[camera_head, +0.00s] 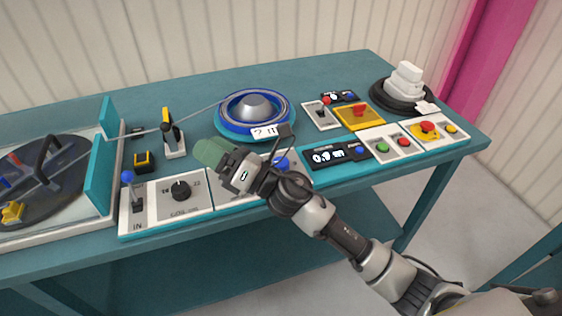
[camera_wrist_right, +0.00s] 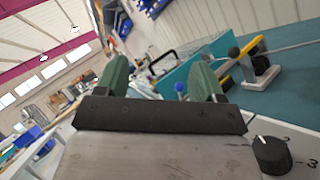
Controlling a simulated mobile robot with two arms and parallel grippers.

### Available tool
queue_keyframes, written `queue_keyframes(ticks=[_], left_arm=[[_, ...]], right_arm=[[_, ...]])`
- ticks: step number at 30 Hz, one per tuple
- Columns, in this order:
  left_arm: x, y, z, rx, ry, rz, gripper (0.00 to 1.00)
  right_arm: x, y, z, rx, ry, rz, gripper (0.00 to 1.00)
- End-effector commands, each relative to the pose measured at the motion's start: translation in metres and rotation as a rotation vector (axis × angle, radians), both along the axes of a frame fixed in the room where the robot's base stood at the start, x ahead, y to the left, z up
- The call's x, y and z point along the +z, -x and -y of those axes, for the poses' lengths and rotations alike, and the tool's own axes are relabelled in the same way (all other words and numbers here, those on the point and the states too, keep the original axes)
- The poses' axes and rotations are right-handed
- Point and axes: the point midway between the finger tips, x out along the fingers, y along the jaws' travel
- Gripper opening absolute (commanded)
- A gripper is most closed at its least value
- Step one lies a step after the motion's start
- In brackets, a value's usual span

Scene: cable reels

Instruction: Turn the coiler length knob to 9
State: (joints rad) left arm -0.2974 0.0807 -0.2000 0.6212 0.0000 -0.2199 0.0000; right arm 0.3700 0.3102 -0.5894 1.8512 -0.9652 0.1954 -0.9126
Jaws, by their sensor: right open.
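The coiler length knob (camera_head: 180,190) is a round black knob on a white panel at the front left of the teal bench. It has a white pointer mark and printed figures around it, too small to read surely. It also shows in the right wrist view (camera_wrist_right: 272,155), at the lower right edge. My right gripper (camera_head: 207,154) has green fingers and is to the right of and above the knob, apart from it. In the wrist view its two fingers (camera_wrist_right: 160,80) are spread with nothing between them. My left gripper is not in view.
A blue-knobbed lever (camera_head: 128,178) stands left of the knob. A blue reel (camera_head: 255,105) lies behind my gripper, and a cable guide post (camera_head: 172,135) stands behind the panel. A display (camera_head: 335,155) and buttons sit at right. A framed turntable (camera_head: 97,185) is at left.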

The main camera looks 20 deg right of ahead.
Motion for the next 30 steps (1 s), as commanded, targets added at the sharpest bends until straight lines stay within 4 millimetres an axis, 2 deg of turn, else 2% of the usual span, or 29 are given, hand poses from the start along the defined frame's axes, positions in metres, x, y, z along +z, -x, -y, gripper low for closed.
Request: queue_keyframes(ticks=[1,4,6,8,11,14,18,21,24,26,30], left_arm=[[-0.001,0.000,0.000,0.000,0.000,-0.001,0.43],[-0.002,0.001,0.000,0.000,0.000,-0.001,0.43],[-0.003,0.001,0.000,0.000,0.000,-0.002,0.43],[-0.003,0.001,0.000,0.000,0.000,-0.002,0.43],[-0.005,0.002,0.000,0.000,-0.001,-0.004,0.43],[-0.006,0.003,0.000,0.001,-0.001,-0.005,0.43],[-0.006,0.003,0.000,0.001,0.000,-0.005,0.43],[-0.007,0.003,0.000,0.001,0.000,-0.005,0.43],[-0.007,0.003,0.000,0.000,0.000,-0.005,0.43],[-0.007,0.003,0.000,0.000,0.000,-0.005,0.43],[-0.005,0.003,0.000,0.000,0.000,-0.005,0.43]], right_arm=[[0.005,0.001,-0.016,0.066,0.161,0.164,0.69],[-0.004,0.007,-0.040,0.209,0.480,0.469,0.69],[-0.018,0.006,-0.044,0.317,0.707,0.666,0.69],[-0.032,0.002,-0.040,0.416,0.902,0.822,0.69],[-0.055,-0.014,-0.013,0.608,1.228,1.035,0.69],[-0.065,-0.035,0.033,0.824,1.528,1.166,0.69],[-0.056,-0.059,0.101,1.108,1.836,1.205,0.69],[-0.043,-0.068,0.136,1.254,1.958,1.175,0.69],[-0.036,-0.070,0.154,1.334,2.013,1.148,0.69],[-0.036,-0.071,0.158,1.356,2.025,1.140,0.69],[-0.051,-0.070,0.159,1.364,2.023,1.137,0.69]])
